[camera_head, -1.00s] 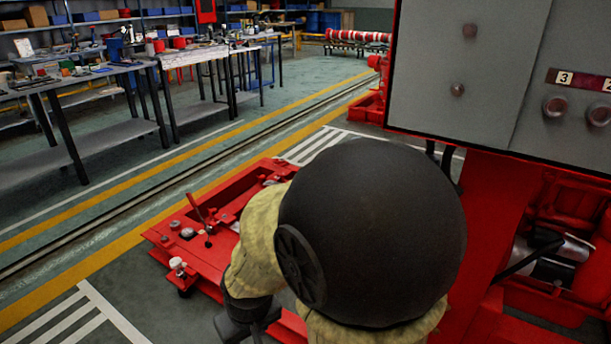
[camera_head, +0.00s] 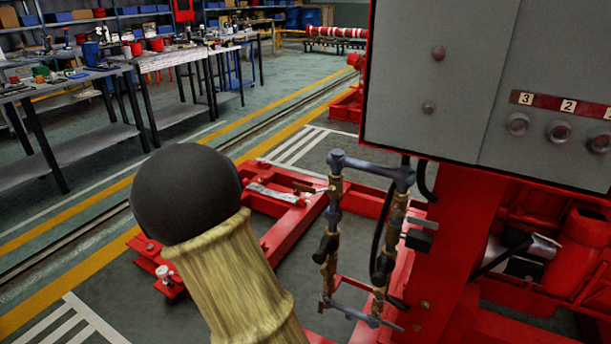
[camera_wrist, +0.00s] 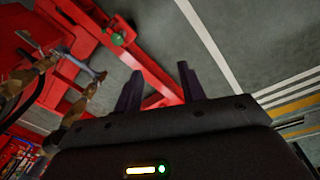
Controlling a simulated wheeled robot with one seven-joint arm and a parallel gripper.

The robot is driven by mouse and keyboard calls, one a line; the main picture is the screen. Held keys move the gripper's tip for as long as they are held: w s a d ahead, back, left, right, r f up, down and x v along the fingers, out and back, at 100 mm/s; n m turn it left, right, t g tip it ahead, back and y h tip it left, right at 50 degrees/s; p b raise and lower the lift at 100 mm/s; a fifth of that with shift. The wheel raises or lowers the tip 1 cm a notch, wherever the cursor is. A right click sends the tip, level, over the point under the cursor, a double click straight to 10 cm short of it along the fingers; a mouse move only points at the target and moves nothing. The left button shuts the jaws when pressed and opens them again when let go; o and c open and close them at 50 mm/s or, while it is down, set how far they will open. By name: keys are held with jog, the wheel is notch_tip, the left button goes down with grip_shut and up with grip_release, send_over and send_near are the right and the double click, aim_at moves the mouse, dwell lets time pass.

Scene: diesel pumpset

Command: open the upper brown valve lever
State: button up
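A grey pipe loop with brass-brown valve bodies stands beside the red pumpset in the head view. An upper brown valve (camera_head: 398,210) sits on its right pipe, with a dark lever-like part (camera_head: 421,240) near it. I cannot tell the lever's exact position. In the wrist view, part of the brown valve piping (camera_wrist: 27,74) shows blurred at the left, apart from my fingers. My gripper (camera_wrist: 159,85) shows two dark fingers spread apart with nothing between them. In the head view my arm's tan sleeve and black joint are at lower left; the gripper is hidden there.
A grey control box (camera_head: 440,80) with numbered knobs hangs above and right of the pipes. A low red frame (camera_head: 285,235) lies on the floor behind the pipes.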

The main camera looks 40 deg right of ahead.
jog(key=d+f+g+h+p, duration=0.1)
jog(key=d+f+h+p, duration=0.1)
jog(key=d+h+p, duration=0.35)
jog(key=n+t+h+p, duration=0.6)
jog(key=t+h+p, duration=0.2)
jog(key=h, duration=0.2)
send_near(302, 188)
jog(key=w+v, duration=0.1)
jog(key=v, duration=0.4)
jog(key=shift+s+a+r, duration=0.1)
jog(key=shift+s+a, duration=0.1)
jog(key=shift+s, duration=0.1)
jog(key=shift+d, duration=0.1)
jog(key=shift+g, duration=0.3)
jog(key=x, duration=1.7)
jog(key=shift+w+d+p, duration=0.1)
jog(key=shift+w+p, duration=0.05)
jog(key=shift+p, duration=0.25)
jog(key=shift+c, duration=0.4)
